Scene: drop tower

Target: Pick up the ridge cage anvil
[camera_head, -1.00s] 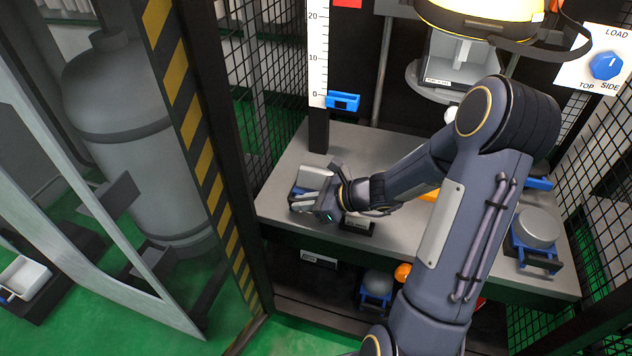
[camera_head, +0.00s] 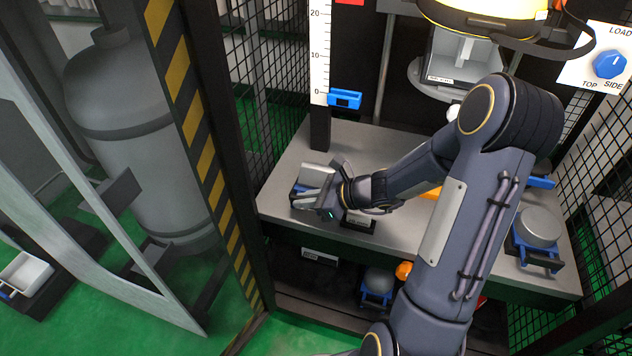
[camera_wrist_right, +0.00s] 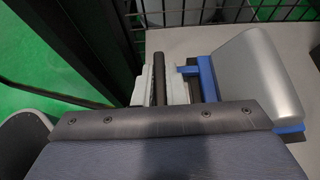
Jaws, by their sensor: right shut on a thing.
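The ridge cage anvil, a grey block with sloping faces in a blue frame, sits at the left end of the grey bench. In the head view its grey top (camera_head: 316,171) shows just behind my right gripper (camera_head: 308,199). In the right wrist view the grey block (camera_wrist_right: 252,78) and its blue frame are at the right. There my right gripper (camera_wrist_right: 160,88) has its pale fingers on either side of a dark bar, shut on the anvil's handle. The anvil's lower part is hidden by my gripper and wrist. My left gripper is out of view.
A round-topped grey piece in a blue cage (camera_head: 540,227) stands at the bench's right end, and another (camera_head: 377,283) is on the lower shelf. A small dark stand (camera_head: 358,222) is beside my wrist. Mesh walls and a striped post (camera_head: 190,110) flank the bench (camera_head: 285,208).

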